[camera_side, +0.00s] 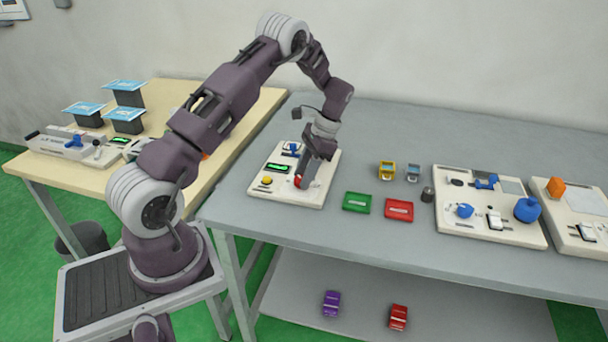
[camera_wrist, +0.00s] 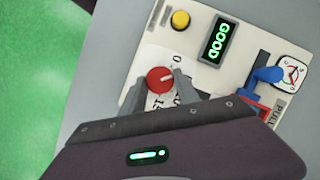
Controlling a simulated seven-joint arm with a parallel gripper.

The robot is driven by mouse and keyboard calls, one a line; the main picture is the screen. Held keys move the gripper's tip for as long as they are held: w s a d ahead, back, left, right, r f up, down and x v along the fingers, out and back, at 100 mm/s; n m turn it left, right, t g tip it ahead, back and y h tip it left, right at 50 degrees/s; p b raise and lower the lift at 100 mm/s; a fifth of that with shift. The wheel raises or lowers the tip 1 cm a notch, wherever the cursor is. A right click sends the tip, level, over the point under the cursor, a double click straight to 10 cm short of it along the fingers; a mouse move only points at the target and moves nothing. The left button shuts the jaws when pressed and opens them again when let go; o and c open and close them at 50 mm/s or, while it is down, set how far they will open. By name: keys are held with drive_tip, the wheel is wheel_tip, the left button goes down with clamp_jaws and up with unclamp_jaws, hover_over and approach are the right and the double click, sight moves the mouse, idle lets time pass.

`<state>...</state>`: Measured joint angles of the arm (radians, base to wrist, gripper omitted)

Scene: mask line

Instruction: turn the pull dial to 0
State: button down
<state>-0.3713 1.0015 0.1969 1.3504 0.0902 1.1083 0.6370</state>
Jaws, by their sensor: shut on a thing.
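The pull dial is a round red knob (camera_wrist: 160,79) on a white scale plate (camera_wrist: 150,62) with printed numbers. A 0 shows just above and right of the knob in the wrist view, and other numbers below are partly covered. The knob's pale pointer mark slants towards the upper right. My gripper (camera_wrist: 161,88) is shut on the knob, with one finger on either side. In the side view, my gripper (camera_side: 303,178) reaches down onto the red knob (camera_side: 298,181) at the panel's front right.
The light panel (camera_side: 259,190) also carries a yellow button (camera_wrist: 180,19), a display (camera_wrist: 219,42) reading GOOD, a blue lever (camera_wrist: 268,74) and a small gauge (camera_wrist: 292,72).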

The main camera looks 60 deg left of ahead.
drive_tip(key=n, duration=0.2)
drive_tip(key=n+h, duration=0.1)
drive_tip(key=n, duration=0.1)
drive_tip(key=n+h, duration=0.1)
drive_tip(key=n, duration=0.1)
drive_tip(key=shift+a+n+t, duration=0.25)
drive_tip(key=shift+n+t, duration=0.05)
drive_tip(key=shift+h, duration=0.3)
drive_tip(key=c, duration=0.9)
unclamp_jaws()
